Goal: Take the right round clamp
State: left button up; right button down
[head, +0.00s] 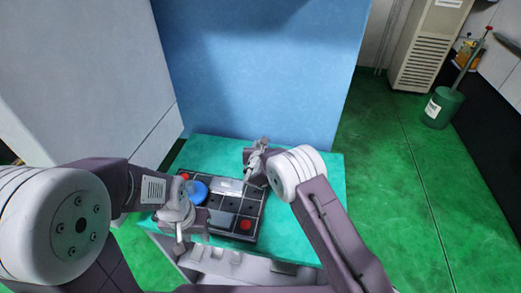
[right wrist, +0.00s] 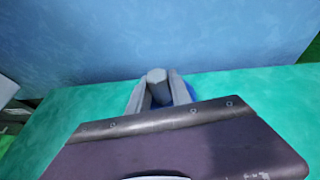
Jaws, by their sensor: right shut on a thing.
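In the right wrist view my right gripper (right wrist: 156,88) is shut on the round clamp. The clamp's grey faceted post (right wrist: 157,76) stands between the two fingers, with a bit of blue behind them. In the head view the right gripper (head: 257,158) is at the tray's far right corner, and the clamp in it is hard to make out. A second, blue round piece (head: 197,191) sits in the left part of the dark tray (head: 228,222). My left gripper (head: 179,228) is in front of that piece, over the tray's near left side; its jaw opening is unclear.
The tray has red round marks (head: 245,225) and a pale flat piece (head: 230,186). It lies on a green-topped table (head: 310,168). A blue wall (head: 265,70) stands close behind. Green floor (head: 400,180) is open to the right.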

jog(key=shift+w+r, duration=0.15)
jog(key=shift+r, duration=0.4)
notch_tip(320, 180, up, 3)
jog(key=shift+f, duration=0.15)
jog(key=s+d+r+b, duration=0.2)
jog(key=s+d+r, duration=0.5)
jog(key=d, duration=0.2)
jog(key=shift+s+b, duration=0.4)
